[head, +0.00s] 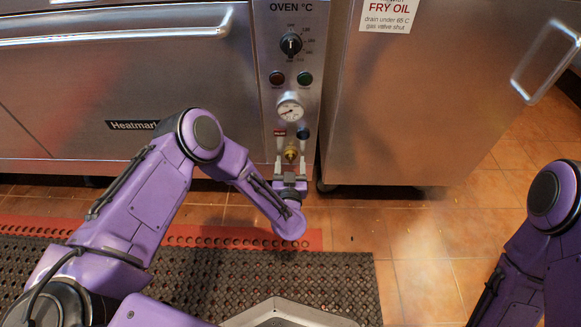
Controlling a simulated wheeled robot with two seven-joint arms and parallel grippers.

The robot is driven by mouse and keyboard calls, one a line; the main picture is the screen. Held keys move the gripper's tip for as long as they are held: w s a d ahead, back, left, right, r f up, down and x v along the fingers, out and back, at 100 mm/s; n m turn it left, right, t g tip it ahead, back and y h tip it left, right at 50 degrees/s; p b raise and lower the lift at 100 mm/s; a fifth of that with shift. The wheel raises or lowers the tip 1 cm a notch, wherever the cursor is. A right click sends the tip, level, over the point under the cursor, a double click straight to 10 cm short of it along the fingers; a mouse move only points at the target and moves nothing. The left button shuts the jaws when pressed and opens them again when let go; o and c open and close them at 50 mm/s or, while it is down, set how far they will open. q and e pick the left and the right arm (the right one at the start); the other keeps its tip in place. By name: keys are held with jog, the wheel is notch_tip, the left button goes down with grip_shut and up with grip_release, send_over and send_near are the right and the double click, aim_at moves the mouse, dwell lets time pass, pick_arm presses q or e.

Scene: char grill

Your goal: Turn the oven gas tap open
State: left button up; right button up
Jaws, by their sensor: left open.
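The oven gas tap (290,151) is a small brass fitting low on the oven's control panel (259,62), below a round gauge (290,110). A small red label (279,133) is just above it on the left. My left gripper (291,168) is in front of the tap and just below it in the picture, with its fingers apart, one on each side. I cannot tell whether the fingers touch the tap. The tap's handle position is too small to read. My right arm shows at the right edge, but its gripper is out of view.
The oven dial (291,44) and red (277,78) and green (304,78) buttons are higher on the panel. A steel fryer cabinet (400,110) with a fry oil sign (389,12) stands to the right. A black perforated mat (335,280) lies on the tiled floor (430,240).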

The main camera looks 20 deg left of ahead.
pick_arm(q)
jog(key=c, duration=1)
pick_arm(e)
jog(key=shift+w+r, duration=0.1)
pick_arm(q)
jog(key=n+p, duration=0.1)
jog(key=n, duration=0.1)
jog(key=n+p, duration=0.1)
jog(key=n, duration=0.2)
jog(key=n+p, duration=0.1)
jog(key=n, duration=0.2)
jog(key=shift+d+r, duration=0.15)
jog(key=shift+d, duration=0.2)
jog(key=n, duration=0.5)
jog(key=shift+d+r+p, duration=0.1)
jog(key=shift+d+p, duration=0.05)
jog(key=shift+p, duration=0.2)
jog(key=shift+r+n, duration=0.1)
jog(key=shift+n, duration=2.4)
pick_arm(e)
jog(key=shift+w+d+r+m+t+h, duration=0.1)
jog(key=shift+w+r+m+t+h, duration=0.15)
jog(key=shift+w+r+m+t, duration=0.35)
jog(key=shift+w+a+r+m+t+h, duration=0.1)
jog(key=shift+w+r+m+t+h, duration=0.2)
jog(key=shift+w+r+m+t, duration=0.4)
jog(key=shift+w+d+r+m+t+h, duration=0.1)
jog(key=shift+w+r+m+t+h, duration=0.15)
jog(key=shift+w+m+t, duration=0.45)
jog(key=shift+w, duration=0.25)
